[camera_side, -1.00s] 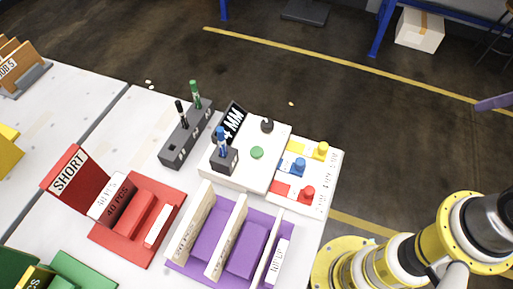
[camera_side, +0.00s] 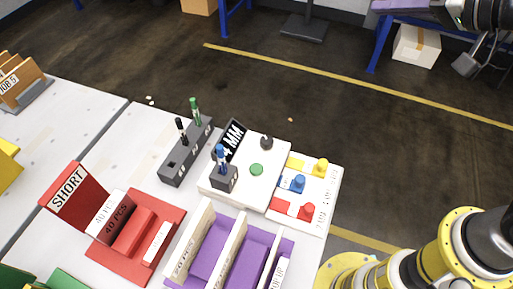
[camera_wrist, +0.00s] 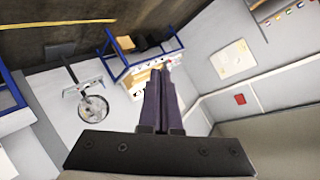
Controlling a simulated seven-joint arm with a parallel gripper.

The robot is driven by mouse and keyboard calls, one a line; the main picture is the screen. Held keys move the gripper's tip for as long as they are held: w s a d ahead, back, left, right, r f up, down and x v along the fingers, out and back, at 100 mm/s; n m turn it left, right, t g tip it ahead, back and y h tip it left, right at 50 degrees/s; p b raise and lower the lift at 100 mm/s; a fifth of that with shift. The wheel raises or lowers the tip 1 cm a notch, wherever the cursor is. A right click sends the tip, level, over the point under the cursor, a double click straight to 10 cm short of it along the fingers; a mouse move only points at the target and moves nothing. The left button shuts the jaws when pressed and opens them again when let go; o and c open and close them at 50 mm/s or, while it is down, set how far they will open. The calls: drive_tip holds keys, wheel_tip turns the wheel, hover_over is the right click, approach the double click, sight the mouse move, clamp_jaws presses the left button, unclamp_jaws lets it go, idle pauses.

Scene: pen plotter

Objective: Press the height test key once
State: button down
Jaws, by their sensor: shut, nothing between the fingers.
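A white box (camera_side: 238,193) stands on the table with a round green button (camera_side: 256,170) on its top. No label naming the height test key is readable, so I cannot tell if this button is it. A black knob (camera_side: 267,142) and a tilted black display reading "4 MM" (camera_side: 235,134) are at its back. A blue pen (camera_side: 220,153) stands in a dark holder (camera_side: 224,178) at its left. My gripper (camera_wrist: 161,72) is shut and empty in the wrist view, aimed at the room. Dark parts of my arm's end show at the side view's top right, far from the box.
Yellow (camera_side: 320,167), blue (camera_side: 298,183) and red (camera_side: 305,211) knobs stand on a white panel beside the box. A grey pen rack (camera_side: 176,170) holds black and green pens. A red tray (camera_side: 158,237) and a purple tray (camera_side: 212,246) lie in front.

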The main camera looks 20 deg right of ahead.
drive_tip(key=w+a+f+m, duration=0.1)
drive_tip(key=w+a+f, duration=0.2)
drive_tip(key=w+a, duration=0.2)
drive_tip(key=g, duration=0.4)
hover_over(259, 172)
wheel_tip(259, 172, down, 20)
drive_tip(key=r, duration=0.1)
drive_tip(key=shift+f+n+h, duration=0.25)
drive_tip(key=shift+n+h, duration=0.05)
drive_tip(key=shift+n, duration=0.1)
drive_tip(key=shift+f, duration=4.4)
drive_tip(key=shift+f, duration=0.45)
